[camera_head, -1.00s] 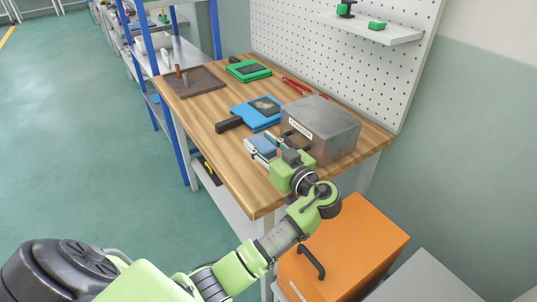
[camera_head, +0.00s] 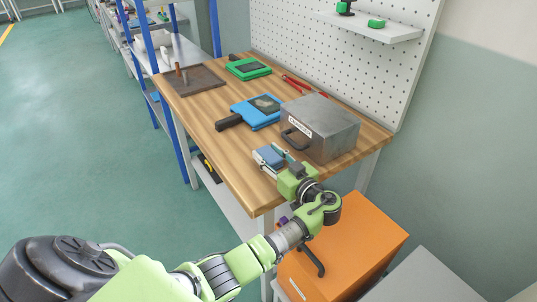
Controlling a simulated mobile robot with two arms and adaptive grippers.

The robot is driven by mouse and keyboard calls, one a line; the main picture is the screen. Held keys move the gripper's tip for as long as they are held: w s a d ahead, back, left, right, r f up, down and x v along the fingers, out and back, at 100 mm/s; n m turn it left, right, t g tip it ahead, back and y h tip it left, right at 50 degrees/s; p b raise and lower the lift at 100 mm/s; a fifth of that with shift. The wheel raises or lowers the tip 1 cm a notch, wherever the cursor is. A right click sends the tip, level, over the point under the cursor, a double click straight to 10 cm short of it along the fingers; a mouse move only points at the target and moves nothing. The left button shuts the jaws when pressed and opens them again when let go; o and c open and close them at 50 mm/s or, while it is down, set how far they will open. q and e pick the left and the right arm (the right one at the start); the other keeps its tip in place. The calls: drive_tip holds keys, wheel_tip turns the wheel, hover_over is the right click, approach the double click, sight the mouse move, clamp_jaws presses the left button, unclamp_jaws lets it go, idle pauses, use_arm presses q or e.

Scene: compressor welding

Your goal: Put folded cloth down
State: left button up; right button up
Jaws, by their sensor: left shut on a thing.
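The folded cloth (camera_head: 269,156) is a small blue block-like bundle. My left gripper (camera_head: 271,158) is shut on it at the front edge of the wooden workbench (camera_head: 213,128), just left of the grey metal box. Whether the cloth touches the bench top cannot be told. My right gripper is not in view.
The grey metal box (camera_head: 335,128) with a label and handle stands right behind my left gripper. A blue device (camera_head: 258,112), a green tablet-like device (camera_head: 248,69), red pliers (camera_head: 300,86) and a dark tray (camera_head: 203,81) lie on the bench. An orange cabinet (camera_head: 365,240) stands below. The bench's left front is clear.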

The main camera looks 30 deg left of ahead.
use_arm(q)
drive_tip(key=shift+f, duration=0.2)
drive_tip(key=o, duration=1.1)
drive_tip(key=shift+r, duration=0.1)
drive_tip(key=shift+r, duration=0.2)
drive_tip(key=b+v, duration=0.1)
drive_tip(key=v, duration=0.4)
drive_tip(key=b+v, duration=0.1)
drive_tip(key=v, duration=0.4)
drive_tip(key=shift+s+d+f, duration=0.1)
drive_tip(key=shift+d+f, duration=0.05)
drive_tip(key=shift+d, duration=0.2)
drive_tip(key=shift+s+d, duration=0.3)
drive_tip(key=shift+d, duration=0.25)
